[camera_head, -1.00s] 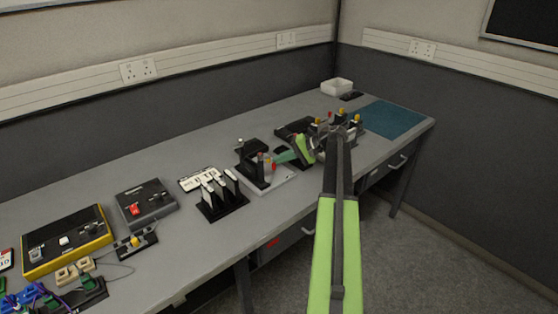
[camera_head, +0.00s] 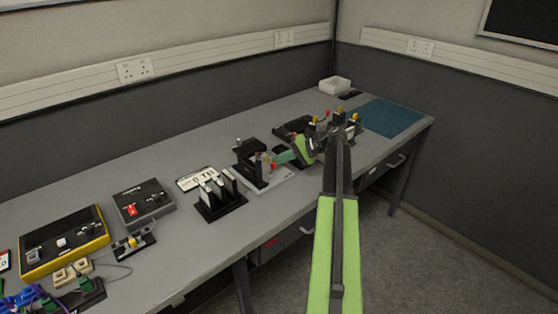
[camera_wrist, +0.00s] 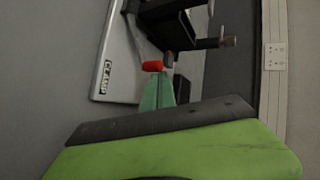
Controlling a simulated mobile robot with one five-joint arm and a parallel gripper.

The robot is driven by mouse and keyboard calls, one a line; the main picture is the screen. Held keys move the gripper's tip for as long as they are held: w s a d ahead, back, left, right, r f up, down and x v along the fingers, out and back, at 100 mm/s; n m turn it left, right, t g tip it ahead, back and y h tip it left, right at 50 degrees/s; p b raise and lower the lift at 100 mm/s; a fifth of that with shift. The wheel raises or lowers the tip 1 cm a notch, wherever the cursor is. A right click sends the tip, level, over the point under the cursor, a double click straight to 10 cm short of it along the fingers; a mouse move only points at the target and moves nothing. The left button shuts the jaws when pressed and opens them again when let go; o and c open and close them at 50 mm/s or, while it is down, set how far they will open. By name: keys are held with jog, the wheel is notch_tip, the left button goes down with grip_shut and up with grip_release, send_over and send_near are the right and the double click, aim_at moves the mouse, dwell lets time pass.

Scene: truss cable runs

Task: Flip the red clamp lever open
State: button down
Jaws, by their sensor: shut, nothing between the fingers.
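The clamp is a black toggle fixture (camera_head: 249,160) on a light base plate (camera_head: 266,187), standing on the bench in the middle of the head view. In the wrist view its plate (camera_wrist: 108,50) carries a "CLAMP" label. The red lever tip (camera_wrist: 153,66) shows just beyond my fingertips there; in the head view the red tip (camera_head: 273,166) is small beside the fingers. My gripper (camera_head: 279,158) has green fingers, shut and empty, pointing left at the lever. In the wrist view the shut fingers (camera_wrist: 158,80) are right by the red tip; I cannot tell whether they touch.
A black rack with upright white-topped pieces (camera_head: 219,199) stands left of the clamp. A grey box with a red switch (camera_head: 143,203) and a yellow-edged box (camera_head: 64,240) are farther left.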

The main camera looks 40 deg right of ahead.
jog(key=s+d, duration=0.2)
jog(key=d, duration=0.1)
jog(key=shift+s, duration=0.15)
jog(key=w+d+p+v, duration=0.1)
jog(key=p+v, duration=0.4)
jog(key=v, duration=0.5)
jog(key=shift+w+d, duration=0.15)
jog(key=shift+d, duration=0.2)
